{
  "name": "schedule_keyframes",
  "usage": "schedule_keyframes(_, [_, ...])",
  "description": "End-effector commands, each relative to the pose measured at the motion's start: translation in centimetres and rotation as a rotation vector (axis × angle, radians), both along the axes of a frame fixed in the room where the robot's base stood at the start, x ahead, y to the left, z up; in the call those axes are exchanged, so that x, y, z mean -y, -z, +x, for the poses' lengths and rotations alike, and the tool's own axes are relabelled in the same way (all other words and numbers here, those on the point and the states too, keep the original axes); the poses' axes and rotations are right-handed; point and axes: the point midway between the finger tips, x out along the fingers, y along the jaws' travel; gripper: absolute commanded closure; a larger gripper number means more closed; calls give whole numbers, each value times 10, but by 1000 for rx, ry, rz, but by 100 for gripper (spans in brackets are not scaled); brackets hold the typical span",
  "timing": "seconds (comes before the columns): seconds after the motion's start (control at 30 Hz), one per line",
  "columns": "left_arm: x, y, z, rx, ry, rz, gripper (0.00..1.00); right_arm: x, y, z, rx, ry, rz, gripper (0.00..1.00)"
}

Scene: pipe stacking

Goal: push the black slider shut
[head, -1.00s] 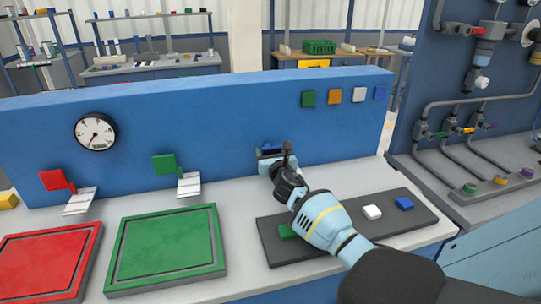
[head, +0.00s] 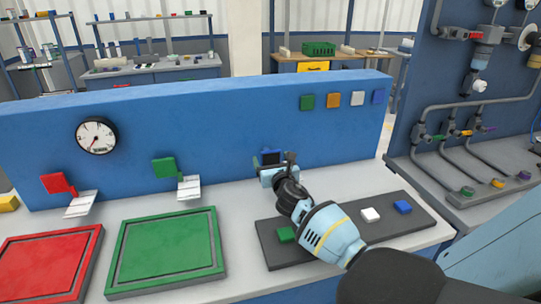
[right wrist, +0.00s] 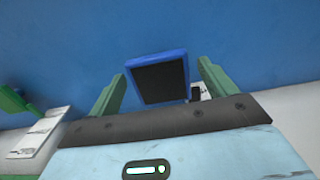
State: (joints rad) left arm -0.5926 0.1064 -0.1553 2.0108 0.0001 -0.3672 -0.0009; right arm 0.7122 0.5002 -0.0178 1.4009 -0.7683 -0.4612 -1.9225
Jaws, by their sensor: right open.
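A blue-framed black panel (right wrist: 160,80) stands in front of the blue wall. It also shows in the head view (head: 271,157), just beyond my right gripper (head: 272,172). In the right wrist view, the green fingers of my right gripper (right wrist: 155,88) are spread, one at each side of the panel, with nothing clearly held. My left gripper is not in view.
A dark strip (head: 335,238) with green, white and blue buttons lies below my right forearm. Green (head: 165,252) and red (head: 45,270) trays lie to the left. The blue wall (head: 215,140) bounds the back; a gauge (head: 96,136) hangs on it.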

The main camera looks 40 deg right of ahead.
Motion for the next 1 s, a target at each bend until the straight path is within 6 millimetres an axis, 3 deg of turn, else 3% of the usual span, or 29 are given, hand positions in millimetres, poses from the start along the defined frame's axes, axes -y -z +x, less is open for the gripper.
schedule_keyframes(0.3, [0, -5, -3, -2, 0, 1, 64, -18, 0, -32, 0, -1, 0, 16])
schedule_keyframes(0.7, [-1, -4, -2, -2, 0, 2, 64, -21, 0, -37, 0, 0, 1, 18])
schedule_keyframes(0.87, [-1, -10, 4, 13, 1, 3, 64, -29, 1, -44, 1, -7, 8, 39])
schedule_keyframes(1.0, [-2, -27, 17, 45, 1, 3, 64, -51, 2, -66, 7, -24, 20, 57])
